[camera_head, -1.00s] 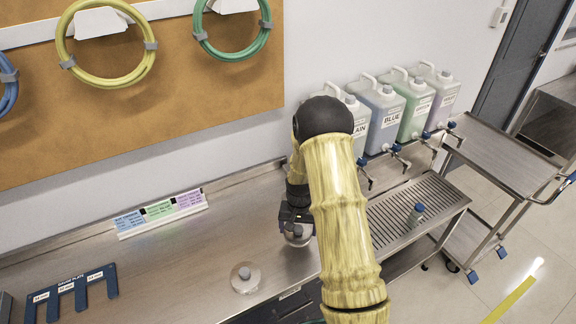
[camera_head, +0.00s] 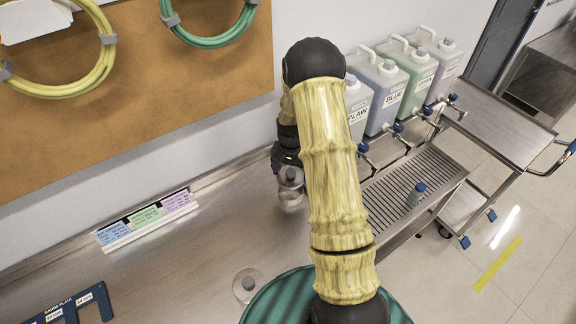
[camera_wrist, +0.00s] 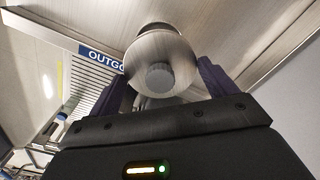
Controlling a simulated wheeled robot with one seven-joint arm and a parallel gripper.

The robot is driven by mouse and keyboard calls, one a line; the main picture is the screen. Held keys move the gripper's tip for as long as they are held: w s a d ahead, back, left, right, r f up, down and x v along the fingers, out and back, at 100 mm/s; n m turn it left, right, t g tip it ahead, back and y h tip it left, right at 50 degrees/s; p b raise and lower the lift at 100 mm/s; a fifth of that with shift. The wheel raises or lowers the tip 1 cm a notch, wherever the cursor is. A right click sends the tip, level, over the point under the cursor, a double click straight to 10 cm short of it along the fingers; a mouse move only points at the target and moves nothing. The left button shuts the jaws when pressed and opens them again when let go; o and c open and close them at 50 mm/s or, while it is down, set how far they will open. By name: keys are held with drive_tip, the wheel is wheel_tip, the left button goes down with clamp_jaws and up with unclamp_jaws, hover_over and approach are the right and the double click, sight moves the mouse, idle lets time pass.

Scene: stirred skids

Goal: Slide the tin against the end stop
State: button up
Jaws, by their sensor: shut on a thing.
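My gripper (camera_head: 287,160) is over the steel bench near its back wall, jaws pointing down. It is shut on a round, shiny thing with a grey knob (camera_head: 290,188), probably the tin. The wrist view shows this thing (camera_wrist: 143,50) between the two dark fingers. I cannot tell whether its base touches the bench. A similar clear round thing with a grey cap (camera_head: 248,283) stands apart, nearer the front of the bench. I cannot make out the end stop for certain.
A rack of coloured labels (camera_head: 148,221) lies along the back at left. A blue gauge plate (camera_head: 72,308) is at front left. Bare bench lies left of the gripper.

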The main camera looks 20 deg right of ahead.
drive_tip(key=shift+s, duration=0.1)
drive_tip(key=shift+f, duration=0.1)
drive_tip(key=shift+f+b, duration=2.1)
drive_tip(key=shift+f, duration=1)
drive_tip(key=shift+f, duration=0.15)
idle(0.5)
drive_tip(key=o, duration=0.8)
drive_tip(key=shift+o, duration=0.2)
